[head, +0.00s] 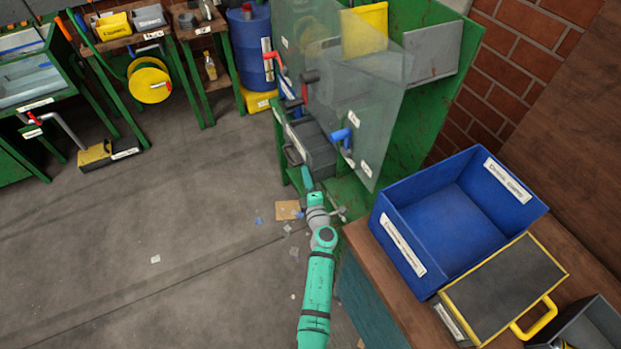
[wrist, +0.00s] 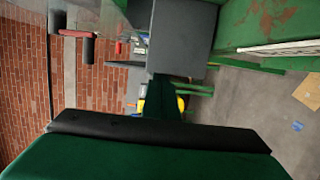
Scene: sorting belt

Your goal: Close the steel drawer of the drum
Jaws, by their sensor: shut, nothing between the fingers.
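The steel drawer (head: 318,152) is a dark grey box that sticks out of the green drum machine (head: 432,105) at its lower left, with a dark handle (head: 292,155) on its front. My gripper (head: 306,172) is shut and empty, close to the drawer's near side below the handle. In the wrist view, the grey drawer (wrist: 182,38) fills the top middle, just beyond my shut fingers (wrist: 164,80). I cannot tell whether the fingertips touch it. The inside of the drawer is hidden.
A blue bin (head: 402,245) stands on the wooden bench at right. The floor at left is mostly clear, with scraps near my arm.

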